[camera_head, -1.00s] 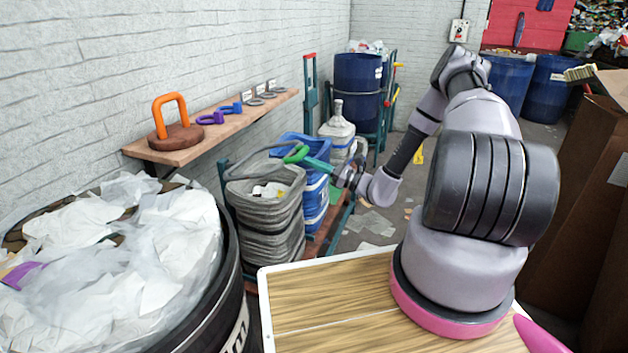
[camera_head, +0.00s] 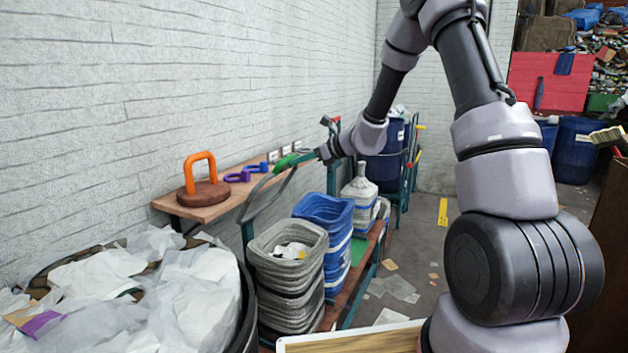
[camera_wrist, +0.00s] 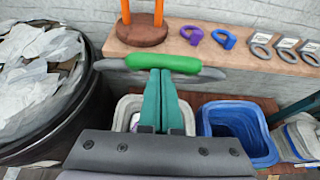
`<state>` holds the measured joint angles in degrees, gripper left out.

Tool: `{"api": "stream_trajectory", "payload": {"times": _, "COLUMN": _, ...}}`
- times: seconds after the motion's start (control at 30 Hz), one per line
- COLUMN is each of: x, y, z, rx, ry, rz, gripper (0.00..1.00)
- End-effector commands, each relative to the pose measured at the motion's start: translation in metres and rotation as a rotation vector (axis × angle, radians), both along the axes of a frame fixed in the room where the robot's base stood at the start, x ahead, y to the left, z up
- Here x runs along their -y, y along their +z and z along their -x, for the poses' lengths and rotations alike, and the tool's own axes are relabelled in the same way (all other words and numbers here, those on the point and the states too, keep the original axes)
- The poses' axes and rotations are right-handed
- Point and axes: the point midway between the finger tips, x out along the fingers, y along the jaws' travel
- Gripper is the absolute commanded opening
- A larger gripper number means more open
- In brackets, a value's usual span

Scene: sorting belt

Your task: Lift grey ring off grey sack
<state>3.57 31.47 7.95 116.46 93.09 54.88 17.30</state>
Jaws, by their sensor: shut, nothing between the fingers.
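The grey ring (camera_head: 262,197) with a green grip (camera_head: 285,162) is in the air, tilted steeply, above and left of the grey sack. The grey sack (camera_head: 290,262) is the wrinkled stack with an open top and white and dark bits inside. My gripper (camera_head: 303,158) is shut, its teal fingers reaching to the green grip. In the wrist view the closed fingertips (camera_wrist: 160,74) meet the green grip (camera_wrist: 164,63), with grey ring ends on both sides. The ring appears hung on the fingers, not pinched; the exact contact is hidden. The sack's mouth (camera_wrist: 124,108) shows below the fingers.
A wooden shelf (camera_head: 228,205) on the wall holds an orange handle on a brown disc (camera_head: 204,194), purple and blue rings and grey rings. Blue bins (camera_head: 325,212) stand beside the sack. A large black bin (camera_head: 245,305) of white waste stands at left.

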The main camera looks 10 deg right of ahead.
Motion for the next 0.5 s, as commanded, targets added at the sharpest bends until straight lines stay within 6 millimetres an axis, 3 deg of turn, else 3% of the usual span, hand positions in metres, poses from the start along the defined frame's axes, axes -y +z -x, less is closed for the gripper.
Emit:
{"api": "stream_trajectory", "payload": {"times": 0.1, "x": -0.022, "y": 0.018, "z": -0.013, "rx": -0.033, "ry": 0.006, "rz": 0.062, "gripper": 0.0}}
{"api": "stream_trajectory", "payload": {"times": 0.5, "x": -0.071, "y": 0.048, "z": -0.047, "rx": -0.037, "ry": 0.002, "rz": 0.052, "gripper": 0.0}}
